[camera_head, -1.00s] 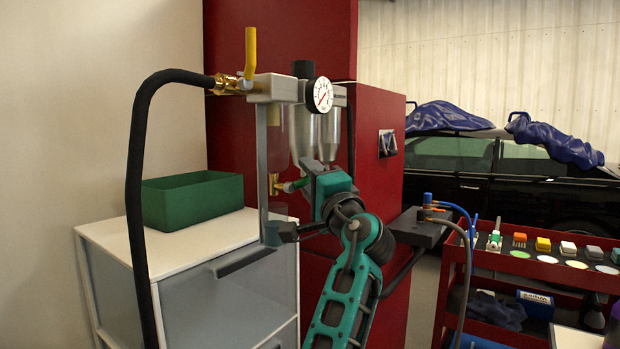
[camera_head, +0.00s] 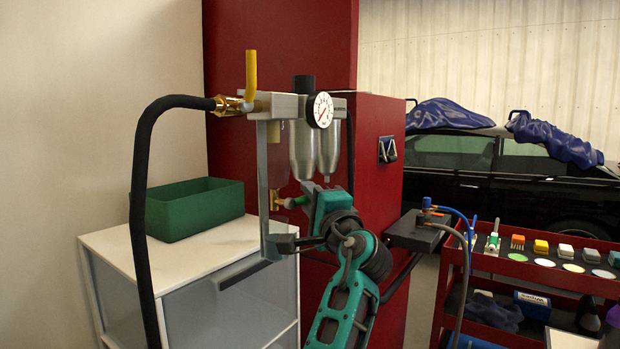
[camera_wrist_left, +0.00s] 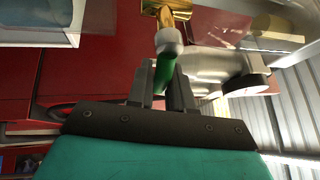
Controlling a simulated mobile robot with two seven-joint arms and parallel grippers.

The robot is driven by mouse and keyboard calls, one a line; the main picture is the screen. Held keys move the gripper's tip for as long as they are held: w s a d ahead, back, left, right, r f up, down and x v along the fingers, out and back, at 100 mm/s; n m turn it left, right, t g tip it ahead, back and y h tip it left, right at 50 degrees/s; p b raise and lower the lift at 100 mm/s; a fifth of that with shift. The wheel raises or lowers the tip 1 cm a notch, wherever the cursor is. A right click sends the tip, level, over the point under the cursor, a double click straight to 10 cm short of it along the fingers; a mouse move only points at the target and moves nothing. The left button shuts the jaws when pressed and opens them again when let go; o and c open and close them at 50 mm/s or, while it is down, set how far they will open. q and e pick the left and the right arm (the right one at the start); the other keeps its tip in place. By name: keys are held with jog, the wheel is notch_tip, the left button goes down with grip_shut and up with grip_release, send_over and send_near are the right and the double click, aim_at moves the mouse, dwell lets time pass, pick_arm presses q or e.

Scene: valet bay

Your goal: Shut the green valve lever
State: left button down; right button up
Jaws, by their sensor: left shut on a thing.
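The green valve lever (camera_head: 297,201) sticks out to the right from a small brass valve (camera_head: 275,200), low on the wall-side air unit (camera_head: 303,140). It points sideways, tilted slightly up. In the left wrist view the green lever (camera_wrist_left: 165,74) runs from a pale pivot down between the two dark fingers. My left gripper (camera_wrist_left: 163,92) is shut on it; in the head view the gripper (camera_head: 309,201) meets the lever's outer end from the right. The fingers hide that end. My right gripper is not in view.
A yellow lever (camera_head: 251,75) stands upright at the unit's top left, beside a black hose (camera_head: 139,220). A round gauge (camera_head: 320,110) sits above my gripper. A green bin (camera_head: 195,208) stands on the white cabinet at left. A red cart (camera_head: 545,268) stands at right.

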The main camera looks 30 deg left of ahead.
pick_arm(q)
jog(key=shift+m+h+p, duration=0.3)
jog(key=shift+m+p, duration=0.2)
jog(key=shift+p, duration=0.05)
jog(key=shift+f, duration=0.25)
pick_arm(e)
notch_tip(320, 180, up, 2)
pick_arm(q)
jog(key=c, duration=1.1)
grip_release()
jog(key=b+v, duration=0.2)
jog(key=v, duration=1.1)
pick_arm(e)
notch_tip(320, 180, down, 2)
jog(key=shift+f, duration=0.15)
